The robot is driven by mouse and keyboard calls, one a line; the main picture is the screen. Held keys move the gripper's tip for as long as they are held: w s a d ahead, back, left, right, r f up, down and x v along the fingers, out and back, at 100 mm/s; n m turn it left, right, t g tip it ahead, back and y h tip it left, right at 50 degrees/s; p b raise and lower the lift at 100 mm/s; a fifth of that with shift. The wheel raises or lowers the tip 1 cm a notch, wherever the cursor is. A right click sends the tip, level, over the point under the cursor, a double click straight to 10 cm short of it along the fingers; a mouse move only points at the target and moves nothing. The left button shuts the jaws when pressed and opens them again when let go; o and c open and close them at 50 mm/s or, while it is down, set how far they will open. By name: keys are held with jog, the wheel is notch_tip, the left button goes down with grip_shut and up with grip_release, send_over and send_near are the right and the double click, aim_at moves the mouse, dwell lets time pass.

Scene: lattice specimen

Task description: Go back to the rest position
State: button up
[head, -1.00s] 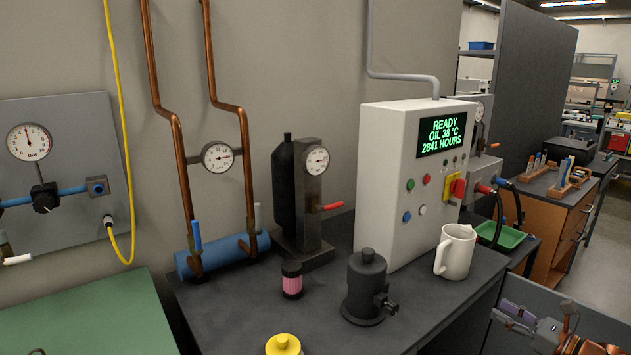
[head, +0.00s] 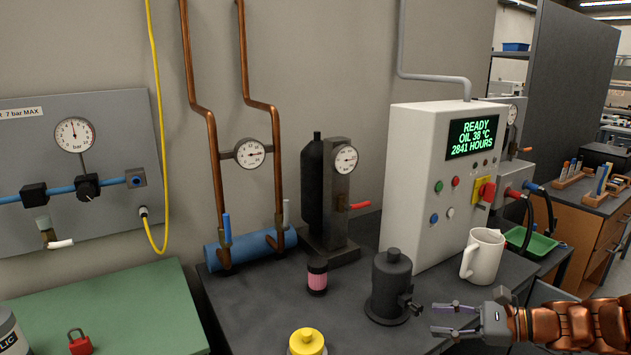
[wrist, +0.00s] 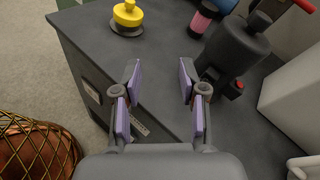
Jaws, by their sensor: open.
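My gripper (head: 455,320) is at the lower right of the head view, beside the dark bench. Its two purple-padded fingers are spread apart with nothing between them. In the wrist view my gripper (wrist: 158,85) is also open and empty, above the bench edge. The black cylinder with a side fitting (head: 390,285) stands on the bench just left of the fingertips in the head view. It also shows beyond the right finger in the wrist view (wrist: 232,48). I cannot tell the exact gap between them.
A white mug (head: 482,256) stands close behind my gripper, beside the white control box (head: 425,190). A pink-banded jar (head: 317,275) and a yellow-topped item (head: 306,342) stand on the bench (head: 255,310). A copper-coloured woven basket-like shape (wrist: 38,148) shows at lower left.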

jog(key=s+a+n+g+h, duration=0.4)
jog(key=s+a+n+g, duration=0.5)
jog(key=s+a, duration=0.6)
jog(key=s+d+f+n+h, duration=0.1)
jog(key=s+d+n+h, duration=0.2)
jog(key=s, duration=0.5)
jog(key=s+d+f+n+h, duration=0.1)
jog(key=s+d+n+h, duration=0.2)
jog(key=s+n+h, duration=0.3)
jog(key=s+n, duration=0.1)
jog(key=s, duration=0.2)
jog(key=shift+d+t, duration=0.3)
